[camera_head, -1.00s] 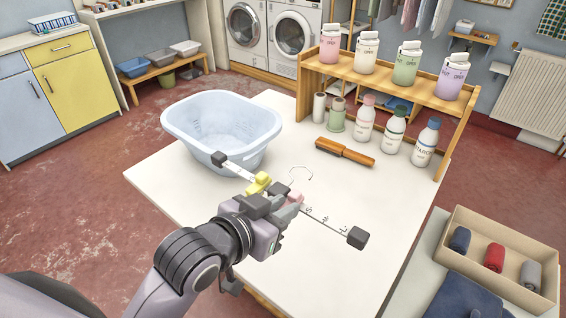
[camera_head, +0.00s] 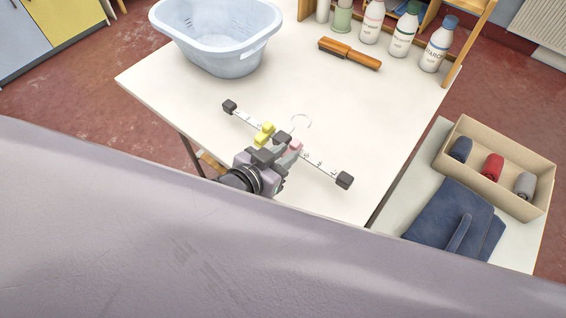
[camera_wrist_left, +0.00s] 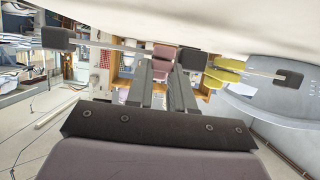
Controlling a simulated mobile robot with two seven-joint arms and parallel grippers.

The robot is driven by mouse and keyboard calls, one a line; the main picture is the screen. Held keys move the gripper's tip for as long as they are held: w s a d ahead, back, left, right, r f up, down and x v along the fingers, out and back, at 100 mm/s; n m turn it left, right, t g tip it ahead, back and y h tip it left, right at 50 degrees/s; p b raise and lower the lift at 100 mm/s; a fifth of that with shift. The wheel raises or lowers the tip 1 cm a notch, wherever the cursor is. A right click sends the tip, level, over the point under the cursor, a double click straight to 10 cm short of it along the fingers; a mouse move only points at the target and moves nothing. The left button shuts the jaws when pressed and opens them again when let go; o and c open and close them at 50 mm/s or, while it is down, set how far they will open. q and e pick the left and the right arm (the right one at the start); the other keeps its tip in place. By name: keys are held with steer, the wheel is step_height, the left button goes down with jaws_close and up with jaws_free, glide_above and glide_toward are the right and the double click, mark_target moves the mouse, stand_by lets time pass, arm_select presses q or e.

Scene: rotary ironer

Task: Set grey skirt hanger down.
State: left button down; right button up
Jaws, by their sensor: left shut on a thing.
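The grey skirt hanger (camera_head: 322,166) is a thin bar with dark block ends, a yellow clip (camera_head: 264,133), a pink clip (camera_head: 292,147) and a wire hook (camera_head: 302,121). My left gripper (camera_head: 281,143) is shut on the bar near its middle, between the clips. The bar lies diagonally over the front part of the white table (camera_head: 375,120). In the left wrist view the bar (camera_wrist_left: 112,47) runs across beyond my fingers (camera_wrist_left: 166,82), close to the pale tabletop. I cannot tell whether it touches the table. My right gripper is not in view.
A pale blue basin (camera_head: 222,48) stands at the table's back left. A wooden brush (camera_head: 349,53) and several bottles (camera_head: 404,35) are at the back. To the right, a side table holds a box (camera_head: 478,180) of rolled cloths and folded blue fabric (camera_head: 447,222). The tabletop around the hanger is clear.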

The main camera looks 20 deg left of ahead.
arm_select(q)
steer(key=shift+f, duration=1.55)
steer(key=shift+f, duration=0.15)
steer(key=c, duration=1)
jaws_free()
steer(key=v, duration=1.2)
steer(key=s+a+f+n+g+y, duration=0.1)
steer(key=a+f, duration=0.3)
steer(key=f, duration=0.7)
steer(key=shift+s+a+f+n+g+y, duration=0.15)
steer(key=shift+s+f+n+g+y, duration=0.2)
steer(key=shift+g+y, duration=0.3)
